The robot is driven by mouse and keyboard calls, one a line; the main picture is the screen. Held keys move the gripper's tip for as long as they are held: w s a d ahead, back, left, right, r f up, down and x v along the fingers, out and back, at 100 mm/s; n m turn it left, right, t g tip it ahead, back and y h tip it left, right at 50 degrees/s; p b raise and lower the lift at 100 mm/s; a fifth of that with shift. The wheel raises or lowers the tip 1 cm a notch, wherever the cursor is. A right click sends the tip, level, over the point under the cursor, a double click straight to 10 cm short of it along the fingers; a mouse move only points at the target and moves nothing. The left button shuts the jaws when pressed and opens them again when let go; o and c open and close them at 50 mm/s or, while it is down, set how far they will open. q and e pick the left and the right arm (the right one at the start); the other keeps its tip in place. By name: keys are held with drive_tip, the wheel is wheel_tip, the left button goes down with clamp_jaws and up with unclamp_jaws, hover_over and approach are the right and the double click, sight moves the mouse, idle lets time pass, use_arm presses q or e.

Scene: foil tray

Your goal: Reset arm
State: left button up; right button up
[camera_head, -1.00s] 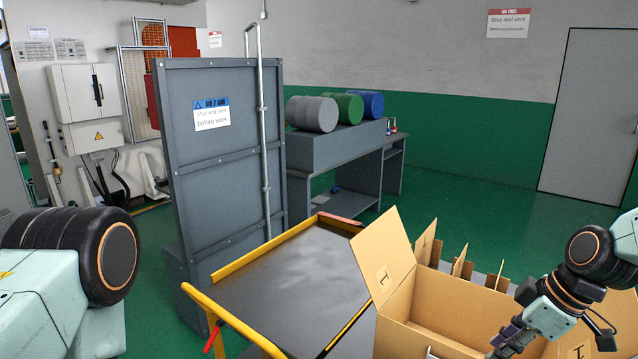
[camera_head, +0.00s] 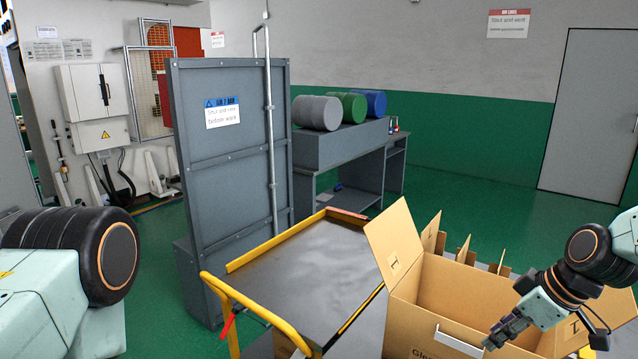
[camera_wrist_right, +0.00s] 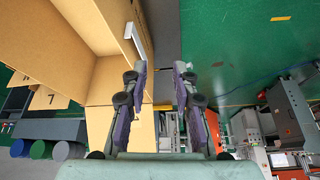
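My right gripper (camera_head: 490,345) hangs at the lower right in the head view, over the front right of an open cardboard box (camera_head: 405,315). In the right wrist view its two fingers are spread apart with nothing between them (camera_wrist_right: 160,72). The box wall (camera_wrist_right: 90,80) lies close to the left finger there; I cannot tell whether they touch. A white handle-like strip (camera_head: 460,340) sits on the box's front face and shows in the wrist view (camera_wrist_right: 137,45). My left arm shows at the lower left, but its gripper is out of view. No foil tray is seen.
A dark-topped cart (camera_head: 300,270) with a yellow handle (camera_head: 250,303) stands left of the box. A tall grey panel (camera_head: 230,160) stands behind it. A grey bench (camera_head: 345,150) carries grey, green and blue drums. Green floor is free at the back right.

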drive_tip(key=s+a+f+m+t+h+b, duration=0.1)
drive_tip(key=s+a+f+m+b, duration=0.15)
drive_tip(key=f, duration=0.45)
drive_tip(key=s+a+f+m+b, duration=0.1)
drive_tip(key=s+f+m+b, duration=0.2)
drive_tip(key=f, duration=0.4)
drive_tip(key=s+a+f+m+t+h+b, duration=0.1)
drive_tip(key=s+a+f+m+b, duration=0.1)
drive_tip(key=f+m+b, duration=0.3)
drive_tip(key=s+a+f+n+g+h+b, duration=0.1)
drive_tip(key=s+a+f+g+b, duration=0.2)
drive_tip(key=s+f+b, duration=0.7)
drive_tip(key=s+f+g, duration=0.2)
drive_tip(key=s+f, duration=1.2)
drive_tip(key=shift+s+f+n+g+b, duration=0.25)
drive_tip(key=shift+f+n+g+b, duration=0.05)
drive_tip(key=shift+n+b, duration=0.05)
